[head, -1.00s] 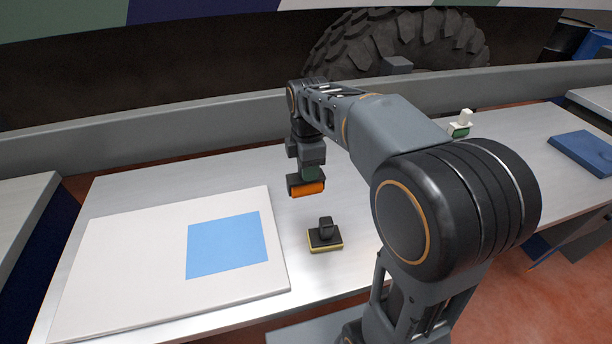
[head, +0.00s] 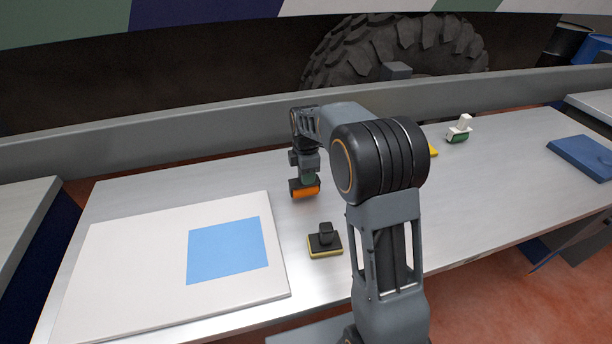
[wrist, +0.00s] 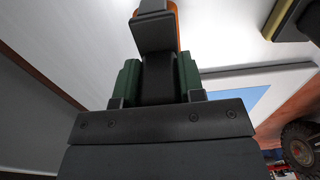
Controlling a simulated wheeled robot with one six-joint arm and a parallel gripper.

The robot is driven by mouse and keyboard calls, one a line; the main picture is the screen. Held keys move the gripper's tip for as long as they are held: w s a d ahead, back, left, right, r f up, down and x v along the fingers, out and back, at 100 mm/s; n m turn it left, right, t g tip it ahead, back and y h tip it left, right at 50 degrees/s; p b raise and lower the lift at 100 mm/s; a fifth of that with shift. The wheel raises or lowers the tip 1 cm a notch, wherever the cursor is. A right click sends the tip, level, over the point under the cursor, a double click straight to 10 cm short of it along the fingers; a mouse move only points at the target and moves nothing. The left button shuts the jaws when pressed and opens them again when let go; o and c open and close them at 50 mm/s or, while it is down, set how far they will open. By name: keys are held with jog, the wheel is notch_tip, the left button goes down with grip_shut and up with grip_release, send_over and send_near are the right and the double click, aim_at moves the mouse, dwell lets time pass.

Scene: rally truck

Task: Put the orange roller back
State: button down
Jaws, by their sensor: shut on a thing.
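The orange roller (head: 305,192) is at the lower end of my gripper (head: 308,178), near the back middle of the metal table. My gripper is shut on the roller's dark handle. In the wrist view the handle (wrist: 158,75) stands between the green finger pads, with part of the orange roller (wrist: 160,8) at the top edge. In the head view the roller is at or just above the table top; I cannot tell whether it touches.
A black block with a yellow base (head: 325,241) stands in front of the roller. A white board with a blue square (head: 228,250) lies at left. A green and white tool (head: 459,130) and a yellow item (head: 433,151) are at right. A blue pad (head: 582,157) lies far right.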

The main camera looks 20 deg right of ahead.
jog(key=shift+f, duration=0.55)
jog(key=c, duration=0.7)
grip_release()
jog(key=shift+s+f, duration=0.1)
jog(key=shift+f, duration=0.05)
jog(key=shift+f+b, duration=0.15)
jog(key=shift+b, duration=0.15)
notch_tip(320, 180, up, 13)
jog(key=shift+r+p, duration=0.2)
jog(key=shift+p, duration=0.3)
jog(key=s+f+m+t, duration=0.2)
jog(key=s+m, duration=0.7)
jog(key=s, duration=0.2)
jog(key=s+f+m+t, duration=0.1)
jog(key=s+f+m, duration=0.1)
jog(key=s+m, duration=0.85)
jog(key=shift+n+t, duration=0.3)
jog(key=shift+n, duration=0.45)
jog(key=p+v, duration=0.4)
jog(key=shift+s+a+r+p, duration=0.15)
jog(key=shift+s+r+p, duration=0.1)
jog(key=shift+p, duration=0.15)
